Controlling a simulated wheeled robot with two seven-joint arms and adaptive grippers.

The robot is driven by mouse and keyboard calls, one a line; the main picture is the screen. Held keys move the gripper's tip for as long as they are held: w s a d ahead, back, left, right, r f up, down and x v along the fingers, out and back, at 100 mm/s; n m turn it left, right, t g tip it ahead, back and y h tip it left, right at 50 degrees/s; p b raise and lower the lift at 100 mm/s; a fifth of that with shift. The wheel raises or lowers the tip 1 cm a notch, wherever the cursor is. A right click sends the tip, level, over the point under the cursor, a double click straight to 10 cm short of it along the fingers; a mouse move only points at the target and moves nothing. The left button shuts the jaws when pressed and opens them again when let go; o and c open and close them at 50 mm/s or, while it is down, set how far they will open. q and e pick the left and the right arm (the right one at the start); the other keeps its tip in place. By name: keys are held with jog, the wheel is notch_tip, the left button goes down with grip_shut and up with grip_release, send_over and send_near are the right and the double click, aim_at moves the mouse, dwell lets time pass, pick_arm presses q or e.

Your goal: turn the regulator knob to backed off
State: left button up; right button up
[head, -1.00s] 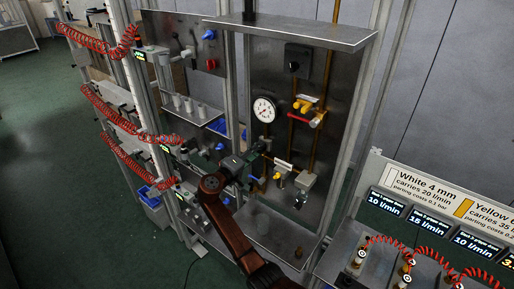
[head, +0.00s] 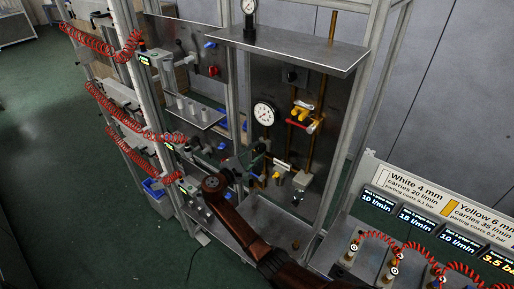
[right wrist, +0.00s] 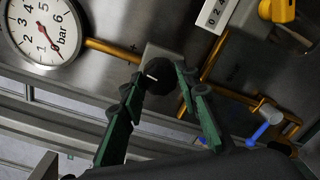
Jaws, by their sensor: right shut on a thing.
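The regulator knob (right wrist: 158,76) is a round black knob with a pale mark, on a grey block beside a brass pipe in the right wrist view. My right gripper (right wrist: 159,74) has its green fingers on both sides of the knob and is shut on it. In the head view my right gripper (head: 256,157) is at the panel below the round white gauge (head: 264,113), and the knob is hard to make out there. The gauge (right wrist: 43,31) shows large in the wrist view, marked in bar with a red needle. My left gripper is not in view.
A blue lever (right wrist: 260,132) is near the right finger. A metal shelf (head: 290,48) juts out above. Red coiled hoses (head: 130,125) hang on the left.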

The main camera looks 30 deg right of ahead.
jog(key=shift+n+p, duration=0.65)
jog(key=shift+n, duration=0.15)
jog(key=o, duration=1.2)
jog(key=shift+c, duration=0.2)
jog(key=v, duration=1.2)
